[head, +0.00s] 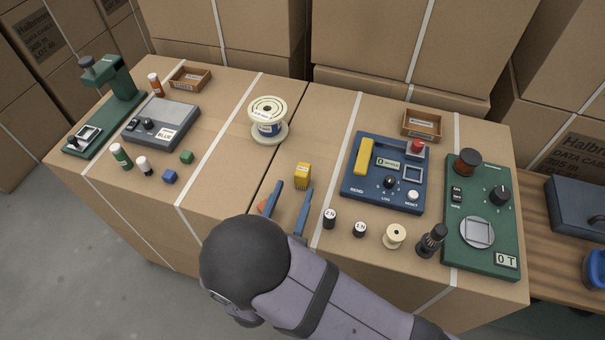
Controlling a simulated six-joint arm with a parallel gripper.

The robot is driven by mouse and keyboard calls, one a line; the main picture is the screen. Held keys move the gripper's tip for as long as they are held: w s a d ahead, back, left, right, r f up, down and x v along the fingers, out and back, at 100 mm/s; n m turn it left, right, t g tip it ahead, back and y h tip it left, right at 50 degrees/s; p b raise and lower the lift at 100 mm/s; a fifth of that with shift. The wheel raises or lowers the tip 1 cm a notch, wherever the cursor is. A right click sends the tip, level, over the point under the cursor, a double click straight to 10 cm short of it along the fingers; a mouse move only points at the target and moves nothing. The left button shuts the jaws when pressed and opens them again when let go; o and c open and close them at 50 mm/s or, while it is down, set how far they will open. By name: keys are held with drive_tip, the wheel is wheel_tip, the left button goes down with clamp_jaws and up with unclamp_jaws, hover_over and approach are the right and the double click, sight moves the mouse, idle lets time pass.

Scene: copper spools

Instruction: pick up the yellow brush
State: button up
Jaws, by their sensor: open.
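A small upright yellow block-shaped thing (303,175), the likeliest yellow brush, stands on the cardboard top near the middle, just right of the seam between the boxes. Its bristles cannot be made out. My gripper (293,187) is open, and its two blue fingers point toward the yellow thing from the near side. Their tips are close to its lower end. It appears just beyond them, though the height of the tips is hard to judge. Nothing shows held between the fingers.
A white spool (268,110) stands behind to the left. A blue device (345,190) with a yellow bar lies to the right, a green device (505,235) beyond it. Small dark cylinders (330,218) stand close right of my gripper. An orange thing (262,207) is partly hidden beside the left finger.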

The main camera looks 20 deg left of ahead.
sight(300, 179)
drive_tip(key=shift+w+d+r+p, duration=0.15)
drive_tip(key=shift+w+p, duration=0.3)
drive_tip(key=shift+w, duration=1.7)
drive_tip(key=shift+c, duration=0.4)
drive_tip(key=c, duration=1)
drive_tip(key=shift+c, duration=0.3)
drive_tip(key=shift+r, duration=0.1)
